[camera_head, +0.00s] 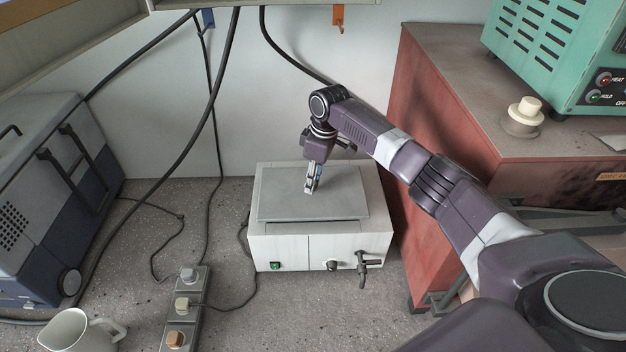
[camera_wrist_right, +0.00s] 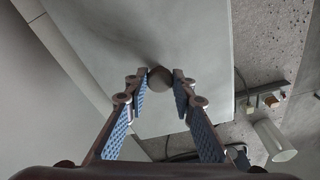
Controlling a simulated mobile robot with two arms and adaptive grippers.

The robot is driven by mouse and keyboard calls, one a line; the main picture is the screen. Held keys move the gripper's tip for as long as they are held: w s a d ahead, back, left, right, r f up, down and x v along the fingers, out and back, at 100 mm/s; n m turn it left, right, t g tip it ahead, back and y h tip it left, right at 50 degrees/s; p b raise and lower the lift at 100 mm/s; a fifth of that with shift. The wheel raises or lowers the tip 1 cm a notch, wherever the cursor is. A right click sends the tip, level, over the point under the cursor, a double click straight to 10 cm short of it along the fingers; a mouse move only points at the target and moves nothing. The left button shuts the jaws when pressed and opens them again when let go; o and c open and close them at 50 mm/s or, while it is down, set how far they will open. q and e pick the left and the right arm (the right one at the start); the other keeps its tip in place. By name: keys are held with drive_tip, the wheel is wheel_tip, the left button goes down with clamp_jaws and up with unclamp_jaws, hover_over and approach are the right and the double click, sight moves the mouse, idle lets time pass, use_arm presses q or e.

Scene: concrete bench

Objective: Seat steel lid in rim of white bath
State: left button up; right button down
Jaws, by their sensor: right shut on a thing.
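The white bath (camera_head: 280,250) stands on the bench against the wall, with a green switch and a tap on its front. The flat grey steel lid (camera_head: 285,204) lies over its top, and white rim shows around it. I cannot tell whether the lid is down inside the rim or slightly above it. My right gripper (camera_head: 311,188) points down at the middle of the lid. In the right wrist view, my right gripper (camera_wrist_right: 160,82) is shut on the lid's round dark knob (camera_wrist_right: 158,93), and the lid (camera_wrist_right: 185,35) spreads beneath. My left gripper is out of view.
A red cabinet (camera_head: 435,130) stands close on the bath's right, with a green unit (camera_head: 545,50) on it. A blue-grey case (camera_head: 60,200), a power strip (camera_head: 185,310) and a white jug (camera_head: 80,332) are on the left. Black cables hang behind.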

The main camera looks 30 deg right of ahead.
drive_tip(key=shift+f, duration=0.1)
drive_tip(key=shift+f, duration=0.2)
idle(0.4)
drive_tip(key=shift+f, duration=0.6)
drive_tip(key=shift+f, duration=0.3)
idle(0.3)
drive_tip(key=shift+f+b, duration=0.3)
drive_tip(key=c, duration=1)
unclamp_jaws()
drive_tip(key=shift+r, duration=0.1)
